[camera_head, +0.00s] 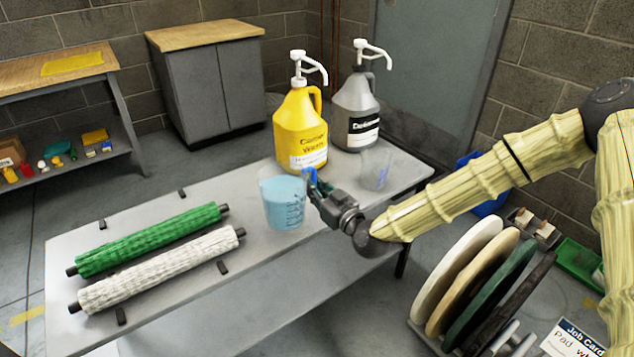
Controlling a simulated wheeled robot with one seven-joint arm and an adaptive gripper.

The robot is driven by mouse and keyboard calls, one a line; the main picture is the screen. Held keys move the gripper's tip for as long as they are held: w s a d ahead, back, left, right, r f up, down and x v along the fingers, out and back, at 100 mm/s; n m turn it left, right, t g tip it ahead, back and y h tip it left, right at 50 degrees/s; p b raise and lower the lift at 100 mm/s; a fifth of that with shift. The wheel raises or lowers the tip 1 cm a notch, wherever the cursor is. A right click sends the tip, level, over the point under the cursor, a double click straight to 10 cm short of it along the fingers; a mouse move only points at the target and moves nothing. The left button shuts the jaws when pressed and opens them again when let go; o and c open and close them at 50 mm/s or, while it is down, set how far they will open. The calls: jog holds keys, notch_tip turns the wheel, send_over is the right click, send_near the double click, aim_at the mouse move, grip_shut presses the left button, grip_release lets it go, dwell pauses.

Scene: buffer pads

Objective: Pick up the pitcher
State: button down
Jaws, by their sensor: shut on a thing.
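The pitcher (283,203) is a clear measuring jug with blue liquid and dark scale marks. It stands upright at the middle of the grey table, and I cannot tell whether it is raised off the top. My gripper (313,183) comes in from the right and is shut on the pitcher's right side, at its handle. The handle is mostly hidden by the fingers. A second clear jug (375,168), empty, stands to the right, behind my gripper.
A yellow pump jug (300,128) and a grey pump jug (357,110) stand behind the pitcher. Green (150,240) and white (158,270) rollers lie on the table (250,290) at left. Round pads (458,272) stand in a rack at lower right. The table's front is clear.

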aim_at(297, 207)
jog(key=shift+s+a+r+p, duration=0.15)
jog(key=shift+s+a, duration=0.35)
jog(key=shift+s, duration=1.2)
jog(key=shift+s+a+r+p, duration=0.1)
jog(key=shift+s+a+r, duration=0.3)
jog(key=shift+s, duration=1.35)
jog(key=shift+s+a+r+p, duration=0.1)
jog(key=shift+s+a, duration=0.5)
jog(key=shift+s, duration=1.1)
jog(key=shift+s, duration=0.1)
jog(key=c, duration=2.1)
grip_release()
grip_shut()
